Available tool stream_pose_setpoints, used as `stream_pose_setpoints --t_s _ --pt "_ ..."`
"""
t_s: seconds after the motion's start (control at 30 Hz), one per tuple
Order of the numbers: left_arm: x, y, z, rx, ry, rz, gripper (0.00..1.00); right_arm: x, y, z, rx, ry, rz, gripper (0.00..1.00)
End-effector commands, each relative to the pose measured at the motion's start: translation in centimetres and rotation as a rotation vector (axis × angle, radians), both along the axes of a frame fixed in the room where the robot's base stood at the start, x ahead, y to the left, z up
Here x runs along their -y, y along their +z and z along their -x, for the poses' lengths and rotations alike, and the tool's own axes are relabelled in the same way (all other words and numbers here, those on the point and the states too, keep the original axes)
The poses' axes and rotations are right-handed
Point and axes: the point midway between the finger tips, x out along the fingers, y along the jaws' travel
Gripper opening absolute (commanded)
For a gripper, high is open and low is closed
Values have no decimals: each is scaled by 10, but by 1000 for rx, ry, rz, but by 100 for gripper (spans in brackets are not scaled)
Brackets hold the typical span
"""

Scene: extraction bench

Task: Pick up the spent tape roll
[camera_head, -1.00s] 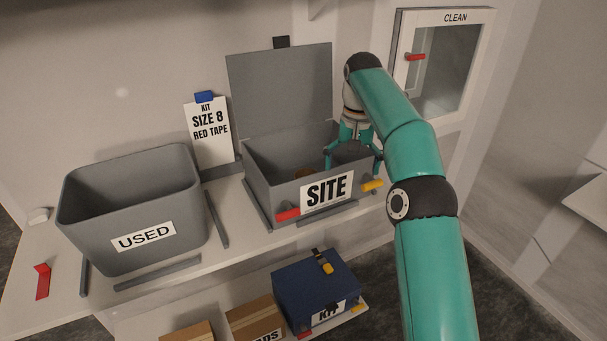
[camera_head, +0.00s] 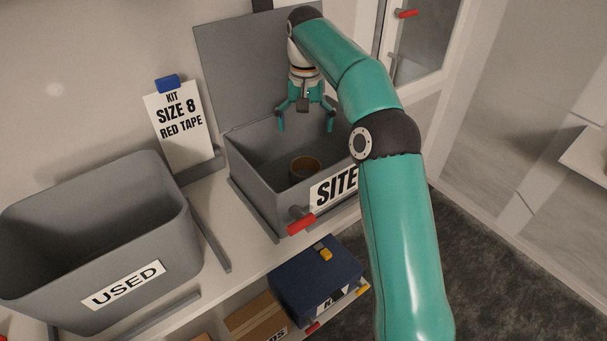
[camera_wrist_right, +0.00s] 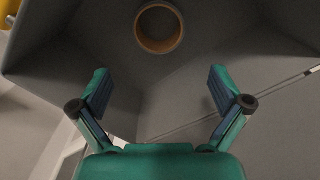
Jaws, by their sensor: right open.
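The tape roll (camera_head: 305,166), a brown ring with a dark outside, sits inside the open grey SITE box (camera_head: 258,190), on its floor near the front wall. In the right wrist view the tape roll (camera_wrist_right: 160,27) is at the top centre, beyond the fingertips and apart from them. My right gripper (camera_head: 306,124) is open and empty above the back part of the box. Its two spread fingers also show in the right wrist view (camera_wrist_right: 166,88). My left gripper is in neither view.
A grey USED bin (camera_head: 100,265) stands at left on the bench. A KIT SIZE 8 RED TAPE card (camera_head: 180,135) stands behind. The SITE box lid (camera_head: 240,65) is raised at the back. A blue kit box (camera_head: 312,280) and cardboard boxes (camera_head: 258,318) sit on the lower shelf.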

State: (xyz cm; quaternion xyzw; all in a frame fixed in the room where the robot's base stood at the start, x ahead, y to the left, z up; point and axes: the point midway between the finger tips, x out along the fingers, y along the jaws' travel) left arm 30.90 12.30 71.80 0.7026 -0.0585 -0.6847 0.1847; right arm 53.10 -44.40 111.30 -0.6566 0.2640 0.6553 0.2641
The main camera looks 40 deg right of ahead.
Motion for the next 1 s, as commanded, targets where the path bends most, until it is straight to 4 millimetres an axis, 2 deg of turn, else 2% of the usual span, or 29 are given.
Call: stream_pose_setpoints --t_s 0.03,0.1,0.3,0.63,0.9,1.0 --pt "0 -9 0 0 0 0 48 0 -17 1 -5 -1 -2 100" --pt "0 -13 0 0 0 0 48 0 -32 1 -5 -2 -2 100" --pt "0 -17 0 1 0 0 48 0 -65 1 -3 -1 -1 100" --pt "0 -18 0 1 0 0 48 0 -87 2 -4 -2 -1 100" --pt "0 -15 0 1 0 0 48 -2 -121 6 -4 -1 -1 100" --pt "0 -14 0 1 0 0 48 -2 -129 6 -2 -1 -1 100"
